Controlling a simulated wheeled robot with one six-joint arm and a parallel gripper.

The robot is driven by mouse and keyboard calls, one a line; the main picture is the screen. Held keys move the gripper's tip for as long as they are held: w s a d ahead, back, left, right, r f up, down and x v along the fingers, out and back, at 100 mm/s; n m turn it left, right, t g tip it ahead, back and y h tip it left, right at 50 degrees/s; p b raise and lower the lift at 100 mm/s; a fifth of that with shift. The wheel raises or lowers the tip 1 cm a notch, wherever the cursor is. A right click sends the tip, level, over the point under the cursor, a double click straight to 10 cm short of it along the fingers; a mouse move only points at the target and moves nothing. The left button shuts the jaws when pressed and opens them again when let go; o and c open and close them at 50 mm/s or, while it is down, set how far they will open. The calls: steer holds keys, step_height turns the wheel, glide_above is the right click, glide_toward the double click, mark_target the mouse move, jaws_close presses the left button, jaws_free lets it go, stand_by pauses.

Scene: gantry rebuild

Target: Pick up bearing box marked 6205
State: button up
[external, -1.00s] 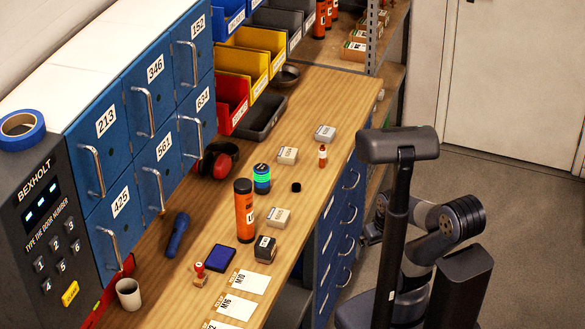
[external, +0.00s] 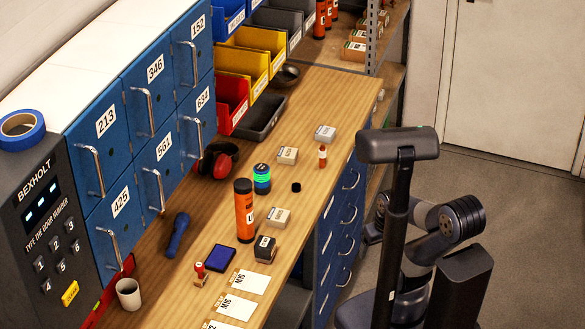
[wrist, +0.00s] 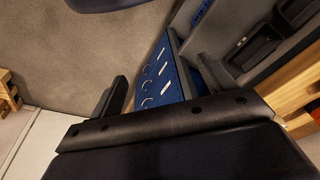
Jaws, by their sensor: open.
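Three small pale boxes lie on the wooden bench in the external view: one at the far right edge (external: 325,133), one left of it (external: 287,156), and one nearer (external: 278,218) beside an orange bottle. A dark box with a pale label (external: 265,249) sits in front of the nearest one. Their print is too small to read, so I cannot tell which is 6205. My gripper (wrist: 162,68) is open and empty in the wrist view, its two fingers wide apart. It is away from the boxes, and no box shows in the wrist view.
The bench (external: 335,95) also holds an orange bottle (external: 244,212), a green-lit cylinder (external: 262,178), a small orange bottle (external: 323,157), a blue pad (external: 222,258) and white cards. Blue lockers (external: 150,120) and colored bins line its left side. Blue drawers (wrist: 163,75) show beyond my fingers.

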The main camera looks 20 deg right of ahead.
steer(key=w+a+r+m+y, duration=0.1)
steer(key=w+r+m, duration=0.2)
steer(key=w, duration=0.3)
steer(key=w+r+m+y, duration=0.1)
steer(key=w+r+m, duration=0.1)
steer(key=w+m, duration=0.35)
steer(key=m+t+y, duration=0.7)
steer(key=m+t, duration=0.1)
steer(key=m, duration=1.1)
glide_toward(331, 132)
steer(key=p+x, duration=0.2)
steer(key=x, duration=0.9)
steer(key=shift+w+a+f, duration=0.1)
steer(key=shift+w+a, duration=0.05)
steer(key=shift+c, duration=0.4)
steer(key=c, duration=1)
